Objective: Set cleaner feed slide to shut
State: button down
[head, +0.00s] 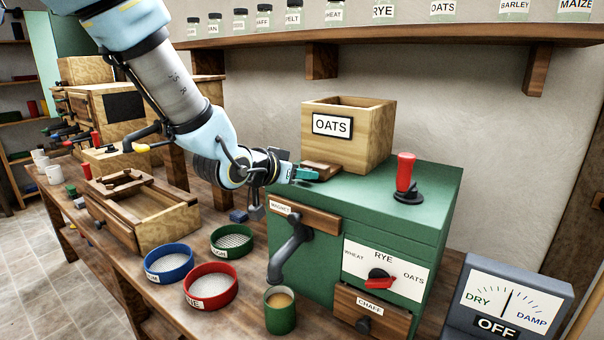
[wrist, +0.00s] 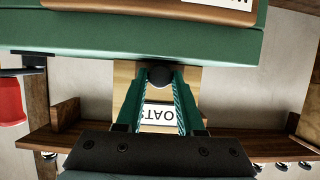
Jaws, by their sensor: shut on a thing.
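The cleaner (head: 318,240) is a green box with a wooden hopper (head: 375,140) marked OATS on top. A short brown wooden slide (head: 322,167) sticks out at the hopper's foot, on the left of the cleaner's top. My gripper (head: 311,174) reaches in from the left at this slide. In the wrist view, where the OATS label (wrist: 160,117) is upside down, my gripper (wrist: 160,84) has its teal fingers closed on a round black knob (wrist: 160,75). The fingers hide part of the slide, so how far it is drawn out is hard to tell.
A red-handled lever (head: 405,172) stands on the cleaner's top right. Its front has a dial (head: 380,276) near RYE and a CHAFF drawer (head: 370,312). A green cup (head: 280,312) stands under the spout. Sieves (head: 210,285) and an open wooden box (head: 165,225) lie left.

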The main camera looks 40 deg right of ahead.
aim_at(313, 165)
jog(key=d+b, duration=0.1)
jog(key=d, duration=0.1)
jog(key=w+d+b, duration=0.1)
jog(key=d, duration=0.1)
jog(key=shift+d+f, duration=0.15)
jog(key=shift+d, duration=0.05)
jog(key=shift+w+d, duration=0.15)
jog(key=shift+d, duration=0.15)
jog(key=shift+r, duration=0.25)
jog(key=c, duration=0.6)
grip_release()
jog(key=shift+d+f, duration=0.1)
jog(key=shift+d, duration=0.05)
jog(key=shift+o, duration=0.2)
jog(key=b+v, duration=0.1)
jog(key=v, duration=0.9)
jog(key=shift+a+r, duration=0.2)
jog(key=shift+a, duration=0.15)
